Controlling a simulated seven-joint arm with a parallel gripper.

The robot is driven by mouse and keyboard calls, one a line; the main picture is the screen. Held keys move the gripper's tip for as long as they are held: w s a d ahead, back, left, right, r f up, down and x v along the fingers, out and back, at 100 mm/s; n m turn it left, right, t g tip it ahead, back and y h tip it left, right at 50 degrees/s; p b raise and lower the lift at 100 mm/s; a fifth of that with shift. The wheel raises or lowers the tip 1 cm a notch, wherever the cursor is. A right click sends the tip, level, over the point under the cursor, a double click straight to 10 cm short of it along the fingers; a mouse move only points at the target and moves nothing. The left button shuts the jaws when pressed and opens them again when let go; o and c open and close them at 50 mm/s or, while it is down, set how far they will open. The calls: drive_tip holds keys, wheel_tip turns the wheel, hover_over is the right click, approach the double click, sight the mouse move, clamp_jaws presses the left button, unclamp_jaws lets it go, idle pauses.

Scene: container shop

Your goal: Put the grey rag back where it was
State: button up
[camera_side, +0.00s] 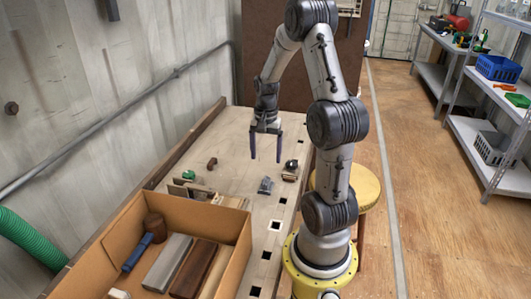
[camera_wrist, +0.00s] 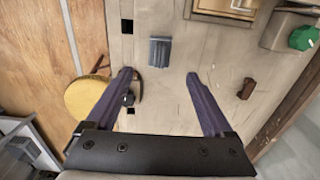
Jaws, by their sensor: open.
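A small grey folded piece, which looks like the grey rag (camera_side: 265,186), lies on the workbench (camera_side: 232,150) in the side view. In the wrist view the grey rag (camera_wrist: 160,51) is just beyond the fingertips, between their lines and slightly left of centre. My gripper (camera_side: 266,160) hangs above the bench, fingers pointing down, apart from the rag. In the wrist view my gripper (camera_wrist: 158,76) has its two dark fingers spread wide with nothing between them.
A cardboard box (camera_side: 218,210) holding a mallet (camera_side: 153,228) and several blocks stands at the near end. A small dark tool (camera_side: 290,170) sits right of the rag. A brown piece (camera_side: 212,163), a green-knobbed item (camera_side: 188,174) and square holes are also on the bench. A yellow stool (camera_side: 366,190) stands alongside.

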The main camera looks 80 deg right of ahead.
drive_tip(key=w+a+r+n+t+h, duration=0.15)
drive_tip(key=w+a+r+n, duration=0.25)
drive_tip(key=a+r+n, duration=0.65)
drive_tip(key=s+a+r+n+t, duration=0.2)
drive_tip(key=s+a+n, duration=0.1)
drive_tip(key=a, duration=0.6)
drive_tip(key=s+a+r+n+t+y, duration=0.1)
drive_tip(key=s+a+r+n+t, duration=0.1)
drive_tip(key=a, duration=0.7)
drive_tip(key=s+r+n, duration=0.1)
drive_tip(key=s+n, duration=0.1)
drive_tip(key=s, duration=0.1)
drive_tip(key=shift+r, duration=0.25)
drive_tip(key=shift+n+y, duration=0.25)
